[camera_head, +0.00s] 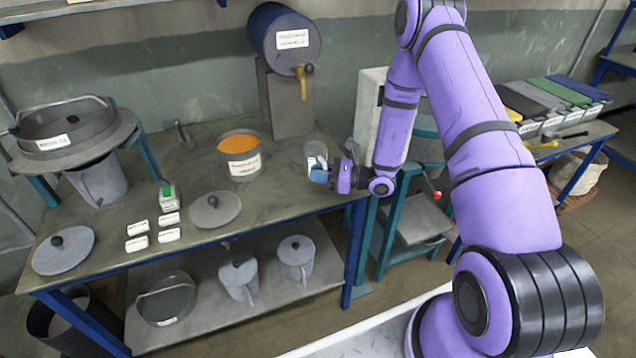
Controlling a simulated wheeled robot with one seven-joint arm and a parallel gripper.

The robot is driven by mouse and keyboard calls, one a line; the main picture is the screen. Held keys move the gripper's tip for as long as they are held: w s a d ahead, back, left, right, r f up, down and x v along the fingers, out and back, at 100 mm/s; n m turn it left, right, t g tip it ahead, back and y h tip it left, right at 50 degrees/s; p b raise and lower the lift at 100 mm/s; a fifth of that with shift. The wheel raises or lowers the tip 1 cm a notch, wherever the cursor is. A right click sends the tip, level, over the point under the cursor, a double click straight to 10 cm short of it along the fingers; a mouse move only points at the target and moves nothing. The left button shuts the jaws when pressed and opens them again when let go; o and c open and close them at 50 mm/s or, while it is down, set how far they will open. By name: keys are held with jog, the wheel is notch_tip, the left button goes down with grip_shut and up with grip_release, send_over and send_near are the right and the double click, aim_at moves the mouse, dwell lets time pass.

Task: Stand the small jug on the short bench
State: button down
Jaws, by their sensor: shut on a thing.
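My gripper (319,174) is over the right end of the long workbench (290,195), with its fingers pointing left. Right of the long workbench is a low teal-framed stand (418,222) with a grey top, partly behind my arm. A shorter blue-framed bench (572,133) stands at the far right. I cannot tell which of these is the short bench.
An orange-filled pot (240,155), a grey lid (215,209) and white labelled blocks (138,243) stand on the long workbench. A blue barrel (285,40) is behind. Two grey jugs (238,278) (296,260) are on the lower shelf. Coloured trays (545,100) crowd the far-right bench.

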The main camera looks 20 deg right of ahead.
jog(key=shift+f, duration=1.75)
jog(key=c, duration=1.2)
grip_release()
jog(key=shift+f, duration=0.1)
